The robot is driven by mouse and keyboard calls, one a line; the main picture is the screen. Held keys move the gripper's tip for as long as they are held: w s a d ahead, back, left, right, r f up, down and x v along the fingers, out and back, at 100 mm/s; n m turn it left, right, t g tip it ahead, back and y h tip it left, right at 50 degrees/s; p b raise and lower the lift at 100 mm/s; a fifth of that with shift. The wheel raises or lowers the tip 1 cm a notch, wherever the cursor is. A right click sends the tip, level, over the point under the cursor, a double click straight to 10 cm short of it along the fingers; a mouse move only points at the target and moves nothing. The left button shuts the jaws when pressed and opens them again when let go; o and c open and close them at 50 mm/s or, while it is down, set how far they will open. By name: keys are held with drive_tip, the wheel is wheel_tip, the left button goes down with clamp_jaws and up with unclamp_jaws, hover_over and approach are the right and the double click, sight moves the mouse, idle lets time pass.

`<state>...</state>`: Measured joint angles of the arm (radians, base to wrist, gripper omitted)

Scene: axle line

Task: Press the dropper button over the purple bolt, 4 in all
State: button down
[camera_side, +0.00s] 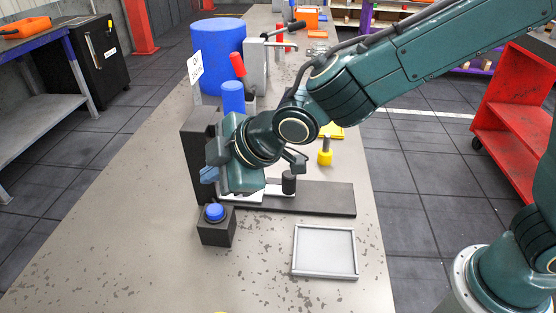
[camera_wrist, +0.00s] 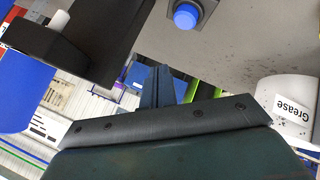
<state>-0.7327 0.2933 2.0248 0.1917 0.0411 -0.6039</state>
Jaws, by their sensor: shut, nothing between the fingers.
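A blue dome button (camera_side: 214,212) sits on a small black box (camera_side: 217,232) at the front left of the bench. It also shows at the top of the wrist view (camera_wrist: 185,16). My gripper (camera_side: 208,175) is shut and empty, above and behind the button, apart from it; its closed fingers show in the wrist view (camera_wrist: 160,85). I cannot make out a purple bolt.
A grey tray (camera_side: 325,229) lies empty at front right. A black peg (camera_side: 289,184) stands by the base plate, and a yellow-based pin (camera_side: 325,157) stands behind it. A large blue drum (camera_side: 218,55) is farther back. The bench's front left is clear.

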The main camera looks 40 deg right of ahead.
sight(220, 210)
idle(0.3)
wheel_tip(220, 210, up, 4)
drive_tip(key=shift+f, duration=0.1)
idle(0.3)
drive_tip(key=shift+f, duration=0.15)
drive_tip(key=shift+f, duration=4.25)
drive_tip(key=shift+f, duration=0.95)
idle(0.4)
drive_tip(key=shift+r, duration=0.95)
